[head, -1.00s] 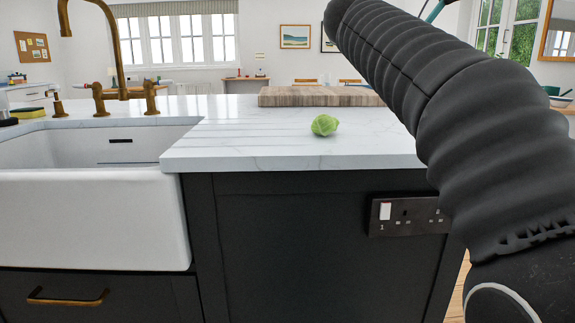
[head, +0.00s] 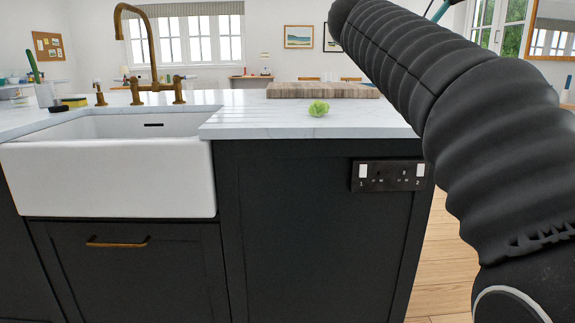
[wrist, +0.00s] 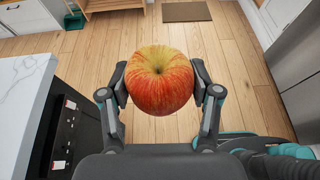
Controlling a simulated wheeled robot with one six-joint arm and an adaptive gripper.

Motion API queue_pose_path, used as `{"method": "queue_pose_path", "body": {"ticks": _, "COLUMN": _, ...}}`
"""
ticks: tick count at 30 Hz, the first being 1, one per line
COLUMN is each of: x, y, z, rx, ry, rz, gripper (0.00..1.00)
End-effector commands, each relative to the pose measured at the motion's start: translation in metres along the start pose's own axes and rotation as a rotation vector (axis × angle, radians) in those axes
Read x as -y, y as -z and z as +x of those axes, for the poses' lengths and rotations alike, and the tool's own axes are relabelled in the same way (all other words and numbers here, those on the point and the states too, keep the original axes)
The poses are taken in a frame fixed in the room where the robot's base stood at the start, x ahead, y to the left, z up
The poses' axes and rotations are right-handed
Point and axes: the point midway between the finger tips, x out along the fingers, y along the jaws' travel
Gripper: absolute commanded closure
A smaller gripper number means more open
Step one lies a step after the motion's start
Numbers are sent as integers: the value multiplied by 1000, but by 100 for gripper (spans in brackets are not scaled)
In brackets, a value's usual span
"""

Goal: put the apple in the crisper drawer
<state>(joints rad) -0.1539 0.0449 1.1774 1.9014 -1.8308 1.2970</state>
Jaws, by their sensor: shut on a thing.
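A red and yellow apple (wrist: 160,80) is held between the two fingers of my gripper (wrist: 162,88) in the wrist view, stem end facing the camera. The fingers are shut on its sides, and it hangs above the wooden floor, clear of the counter. The head view shows my dark, ribbed arm at the right, but not the gripper or the apple. No crisper drawer shows clearly. A grey metal appliance front (wrist: 295,95) stands at the right edge of the wrist view; I cannot tell whether it is a fridge.
A dark island with a white marble top (head: 300,128) stands ahead, with a white sink (head: 110,180), brass tap (head: 155,50), wooden board (head: 322,90) and green vegetable (head: 318,108). Sockets (head: 388,175) are on its side. Wooden floor (head: 440,255) is clear to its right.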

Motion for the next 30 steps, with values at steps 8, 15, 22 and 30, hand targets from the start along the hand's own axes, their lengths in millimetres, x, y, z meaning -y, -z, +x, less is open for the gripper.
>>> {"method": "queue_pose_path", "body": {"ticks": 8, "x": -6, "y": 24, "z": 3, "rx": 0, "ry": -50, "rz": -24, "gripper": 75}}
{"method": "queue_pose_path", "body": {"ticks": 15, "x": -14, "y": 57, "z": 8, "rx": 1, "ry": -116, "rz": -54, "gripper": 75}}
{"method": "queue_pose_path", "body": {"ticks": 22, "x": -31, "y": 123, "z": 18, "rx": 0, "ry": -249, "rz": -113, "gripper": 75}}
{"method": "queue_pose_path", "body": {"ticks": 30, "x": -58, "y": 228, "z": 33, "rx": -1, "ry": -464, "rz": -204, "gripper": 75}}
